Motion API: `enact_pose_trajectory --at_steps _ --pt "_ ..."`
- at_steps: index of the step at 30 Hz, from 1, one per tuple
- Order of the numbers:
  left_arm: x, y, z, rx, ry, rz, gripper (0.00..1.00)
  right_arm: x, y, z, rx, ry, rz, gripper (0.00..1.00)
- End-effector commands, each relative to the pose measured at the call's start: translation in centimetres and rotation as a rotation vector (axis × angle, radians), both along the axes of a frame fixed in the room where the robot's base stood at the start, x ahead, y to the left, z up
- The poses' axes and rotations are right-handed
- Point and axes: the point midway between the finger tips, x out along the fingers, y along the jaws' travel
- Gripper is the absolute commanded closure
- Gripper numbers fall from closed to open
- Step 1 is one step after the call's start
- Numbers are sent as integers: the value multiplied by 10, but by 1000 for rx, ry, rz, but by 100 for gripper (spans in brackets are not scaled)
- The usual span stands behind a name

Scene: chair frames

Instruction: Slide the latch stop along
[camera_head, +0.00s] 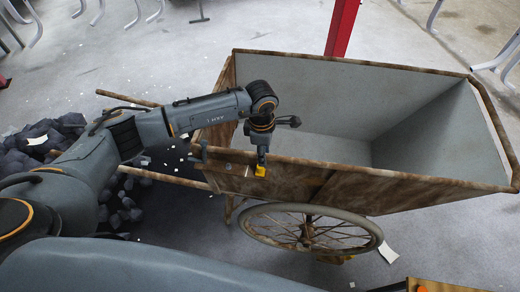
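A small yellow piece (260,171), which may be the latch stop, shows against the rusty brown near side of a cart (300,180), close to its left end. My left gripper (263,157) reaches down over the cart's near rim and its tip is right at the yellow piece. The gripper is small and dark here, so I cannot tell whether its fingers are open, shut or touching the piece. A dark bracket (203,152) shows at the cart's left end. My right gripper is not in view.
The cart's grey tub is empty, with a spoked wheel (310,229) below and wooden handles (165,178) at left. Dark rubble (60,130) lies at left behind my arm. A red post (342,28) stands behind the cart. White scraps (388,252) lie on the floor.

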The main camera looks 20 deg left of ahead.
Motion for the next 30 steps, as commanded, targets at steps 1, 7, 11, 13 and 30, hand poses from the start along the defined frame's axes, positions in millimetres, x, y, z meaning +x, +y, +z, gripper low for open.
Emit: enact_pose_trajectory --at_steps 1,7,11,13,30 --pt "3 8 1 30 -3 -2 63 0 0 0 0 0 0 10" --pt "3 14 -5 52 -1 -4 63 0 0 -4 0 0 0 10" --pt "3 13 -17 51 0 -3 63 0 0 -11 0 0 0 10" --pt "3 13 -25 50 1 -3 63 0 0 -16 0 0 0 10" --pt "-2 12 -83 50 14 -7 74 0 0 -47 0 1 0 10"
